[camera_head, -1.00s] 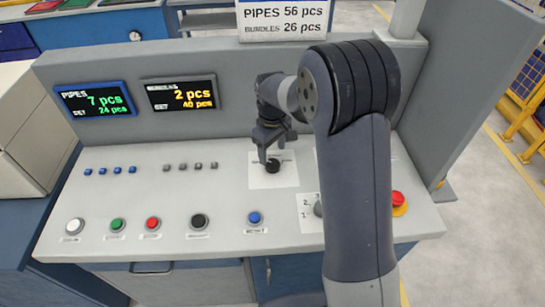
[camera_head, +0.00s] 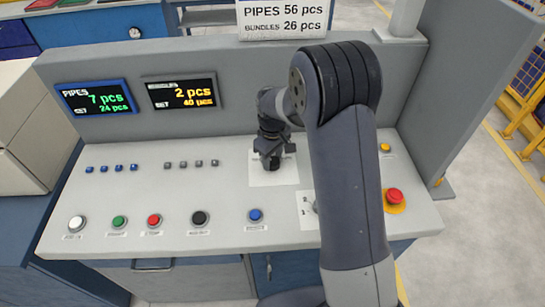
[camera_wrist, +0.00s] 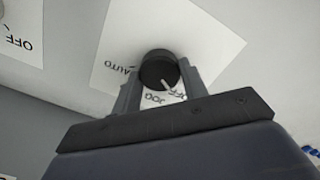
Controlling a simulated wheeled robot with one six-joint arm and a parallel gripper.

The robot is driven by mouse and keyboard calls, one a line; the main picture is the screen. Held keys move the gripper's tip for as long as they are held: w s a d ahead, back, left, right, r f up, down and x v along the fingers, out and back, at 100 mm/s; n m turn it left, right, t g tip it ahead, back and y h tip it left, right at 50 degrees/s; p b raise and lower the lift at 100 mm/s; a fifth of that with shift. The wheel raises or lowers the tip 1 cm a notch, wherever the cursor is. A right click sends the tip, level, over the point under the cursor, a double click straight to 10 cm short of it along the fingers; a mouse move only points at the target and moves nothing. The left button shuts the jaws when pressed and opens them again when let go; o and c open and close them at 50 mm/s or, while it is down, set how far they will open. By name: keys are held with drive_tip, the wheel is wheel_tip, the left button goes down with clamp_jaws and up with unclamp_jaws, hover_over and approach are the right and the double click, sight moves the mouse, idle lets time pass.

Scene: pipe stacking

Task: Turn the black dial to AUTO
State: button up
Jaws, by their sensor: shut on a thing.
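The black dial (camera_wrist: 157,68) sits on a white label plate (camera_wrist: 120,40) on the sloped panel. In the wrist view its white pointer line points down and slightly right, toward the area between the JOG and OFF marks. The AUTO mark is to the left of the dial. My gripper (camera_wrist: 160,82) has one finger on each side of the dial and is shut on it. In the head view my gripper (camera_head: 270,158) is down at the label plate and mostly hides the dial.
A red emergency button (camera_head: 395,196) and a small yellow button (camera_head: 385,148) are right of my arm. Another selector (camera_head: 316,207) is partly behind my arm. A blue button (camera_head: 255,215) and several others line the front. Two displays (camera_head: 180,93) stand behind.

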drive_tip(key=c, duration=0.3)
drive_tip(key=shift+c, duration=0.2)
drive_tip(key=shift+m, duration=0.4)
drive_tip(key=m+b, duration=0.2)
drive_tip(key=m, duration=0.2)
drive_tip(key=shift+m, duration=0.3)
drive_tip(key=m+b, duration=0.1)
drive_tip(key=m, duration=0.5)
drive_tip(key=shift+b, duration=0.4)
drive_tip(key=m+b, duration=0.1)
drive_tip(key=m, duration=0.5)
drive_tip(key=shift+m, duration=0.4)
drive_tip(key=m, duration=0.5)
drive_tip(key=shift+m, duration=0.3)
